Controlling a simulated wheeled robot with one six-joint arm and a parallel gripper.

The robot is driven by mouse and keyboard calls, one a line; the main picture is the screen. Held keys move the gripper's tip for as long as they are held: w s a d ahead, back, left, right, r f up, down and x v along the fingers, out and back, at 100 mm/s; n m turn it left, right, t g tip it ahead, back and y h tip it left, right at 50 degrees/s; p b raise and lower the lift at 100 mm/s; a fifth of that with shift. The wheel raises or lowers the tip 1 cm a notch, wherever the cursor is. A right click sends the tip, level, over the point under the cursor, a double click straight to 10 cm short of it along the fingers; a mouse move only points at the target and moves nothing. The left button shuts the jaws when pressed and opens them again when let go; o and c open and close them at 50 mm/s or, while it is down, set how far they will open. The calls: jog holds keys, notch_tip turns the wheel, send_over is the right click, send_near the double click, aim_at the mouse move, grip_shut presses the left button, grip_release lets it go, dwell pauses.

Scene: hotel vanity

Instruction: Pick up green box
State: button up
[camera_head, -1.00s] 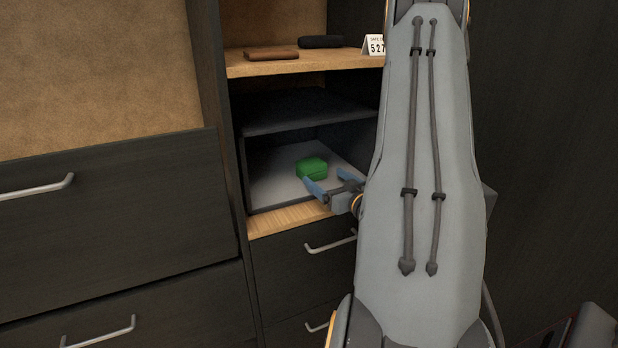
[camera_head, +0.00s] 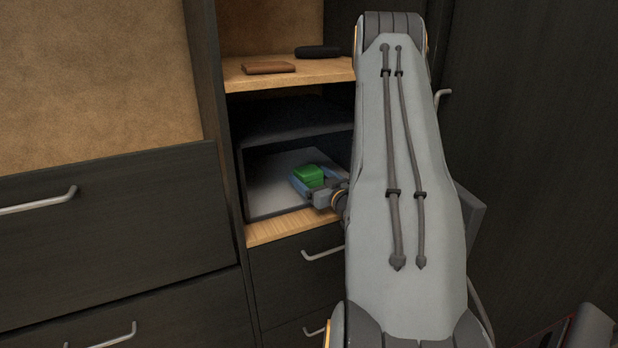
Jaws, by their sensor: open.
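The green box (camera_head: 309,174) sits on the pale floor of the open dark safe compartment (camera_head: 262,200), in the cabinet's middle bay. My gripper (camera_head: 308,180) reaches into the compartment from the lower right. Its blue fingers are open, one on each side of the green box. I cannot tell whether either finger touches the box. The near right part of the box is partly covered by the gripper.
A wooden shelf (camera_head: 285,80) above holds a brown wallet-like item (camera_head: 268,67) and a dark case (camera_head: 318,52). A light wooden ledge (camera_head: 280,230) runs under the compartment, above a drawer (camera_head: 295,275) with a metal handle. My arm covers the compartment's right side.

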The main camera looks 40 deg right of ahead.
jog(key=c, duration=1.2)
jog(key=shift+c, duration=0.2)
